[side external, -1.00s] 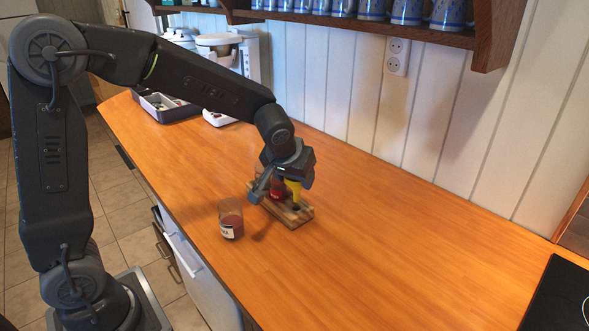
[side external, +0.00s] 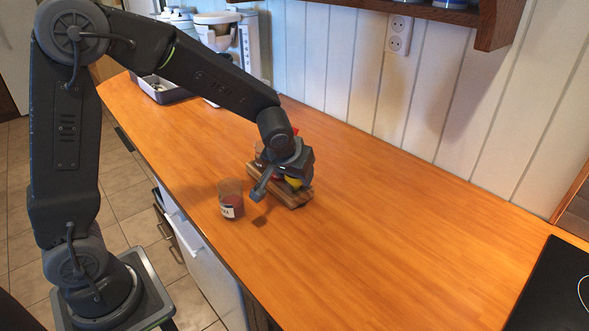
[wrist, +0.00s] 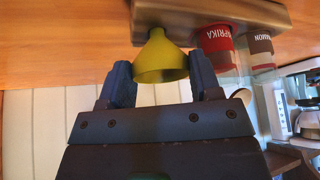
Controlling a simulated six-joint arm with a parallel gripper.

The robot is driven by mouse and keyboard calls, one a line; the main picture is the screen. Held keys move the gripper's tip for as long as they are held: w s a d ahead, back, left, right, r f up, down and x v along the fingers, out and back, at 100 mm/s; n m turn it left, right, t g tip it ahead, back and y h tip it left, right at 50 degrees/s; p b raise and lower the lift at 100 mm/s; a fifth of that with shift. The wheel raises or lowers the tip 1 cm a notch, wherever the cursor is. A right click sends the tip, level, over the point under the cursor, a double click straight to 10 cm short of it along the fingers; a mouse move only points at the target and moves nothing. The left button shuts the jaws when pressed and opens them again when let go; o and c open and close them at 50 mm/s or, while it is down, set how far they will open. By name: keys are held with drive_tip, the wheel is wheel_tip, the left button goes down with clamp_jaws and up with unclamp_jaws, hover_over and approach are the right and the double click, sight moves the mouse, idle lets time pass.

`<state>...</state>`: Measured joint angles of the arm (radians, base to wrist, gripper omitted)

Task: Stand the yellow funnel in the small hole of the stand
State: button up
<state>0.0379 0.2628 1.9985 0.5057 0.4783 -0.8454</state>
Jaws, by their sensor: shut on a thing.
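The yellow funnel (wrist: 160,62) is between the fingers of my gripper (wrist: 160,85), its wide mouth toward the gripper and its narrow end at the wooden stand (wrist: 270,14). The side view shows a little of the funnel (side external: 294,183) below my gripper (side external: 284,180), low over the stand (side external: 294,202). My gripper is shut on the funnel. The small hole is hidden, so I cannot tell whether the spout is inside it.
A red paprika jar (wrist: 216,42) and another labelled jar (wrist: 260,48) stand beside the funnel at the stand. A glass jar with reddish contents (side external: 231,202) is on the counter left of the stand. The counter (side external: 400,235) to the right is clear.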

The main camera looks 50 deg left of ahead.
drive_tip(key=o, duration=1)
drive_tip(key=v, duration=1.3)
drive_tip(key=shift+s+d+r, duration=0.1)
drive_tip(key=shift+s+r, duration=0.05)
drive_tip(key=shift+r, duration=0.2)
drive_tip(key=s+m, duration=0.1)
drive_tip(key=s, duration=0.4)
drive_tip(key=s+m+h, duration=0.1)
drive_tip(key=s+m, duration=0.1)
drive_tip(key=s, duration=0.4)
drive_tip(key=s+m+h, duration=0.1)
drive_tip(key=s, duration=0.5)
drive_tip(key=shift+m, duration=0.3)
